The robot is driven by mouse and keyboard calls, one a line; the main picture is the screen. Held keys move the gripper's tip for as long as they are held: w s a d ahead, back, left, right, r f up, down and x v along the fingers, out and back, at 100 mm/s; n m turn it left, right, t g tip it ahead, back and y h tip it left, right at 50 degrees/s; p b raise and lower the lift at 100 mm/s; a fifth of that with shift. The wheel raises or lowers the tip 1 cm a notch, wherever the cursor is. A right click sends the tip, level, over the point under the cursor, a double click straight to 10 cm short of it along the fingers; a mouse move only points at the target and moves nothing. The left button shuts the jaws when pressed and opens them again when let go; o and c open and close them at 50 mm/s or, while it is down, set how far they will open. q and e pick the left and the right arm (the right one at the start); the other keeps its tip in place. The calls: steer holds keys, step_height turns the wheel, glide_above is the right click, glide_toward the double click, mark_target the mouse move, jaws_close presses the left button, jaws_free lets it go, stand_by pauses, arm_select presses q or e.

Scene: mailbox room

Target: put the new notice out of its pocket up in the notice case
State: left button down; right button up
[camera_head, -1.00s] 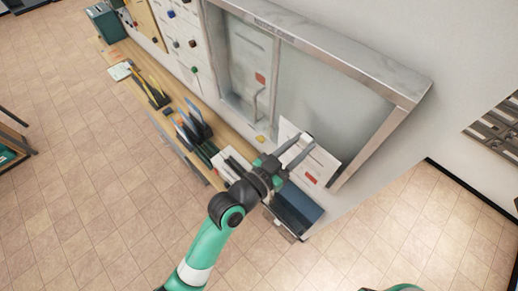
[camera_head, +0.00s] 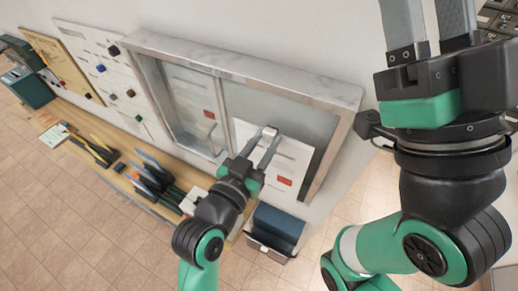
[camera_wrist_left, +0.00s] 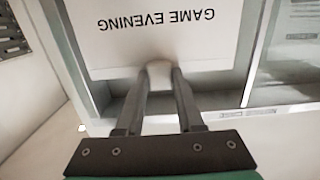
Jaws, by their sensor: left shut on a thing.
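The new notice (camera_head: 294,162) is a white sheet with a red block; the left wrist view shows its heading "GAME EVENING" (camera_wrist_left: 155,22), upside down there. My left gripper (camera_head: 268,134) is shut on the notice's edge through a small pale grip piece (camera_wrist_left: 159,72). The notice overlaps the open right half of the metal-framed notice case (camera_head: 240,70); whether it touches the back panel I cannot tell. A glass pane (camera_head: 190,95) with a handle covers the left half, over another notice. My right gripper (camera_head: 433,25) is large at the upper right, fingertips cut off by the frame.
Below the case, a wooden shelf (camera_head: 95,135) runs leftward with several dark-blue folders (camera_head: 150,172) in a rack. A dark-blue box (camera_head: 276,228) stands below the case's right part. A board with coloured knobs (camera_head: 105,75) hangs to the left.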

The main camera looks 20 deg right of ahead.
mark_target(286, 109)
arm_select(q)
steer(key=shift+b+x, duration=2)
steer(key=shift+x, duration=1.4)
steer(key=shift+r, duration=0.2)
steer(key=shift+w+d+b, duration=0.45)
steer(key=shift+w+b, duration=0.1)
steer(key=shift+b, duration=0.2)
steer(key=shift+c, duration=2.3)
jaws_free()
steer(key=shift+s+a, duration=0.1)
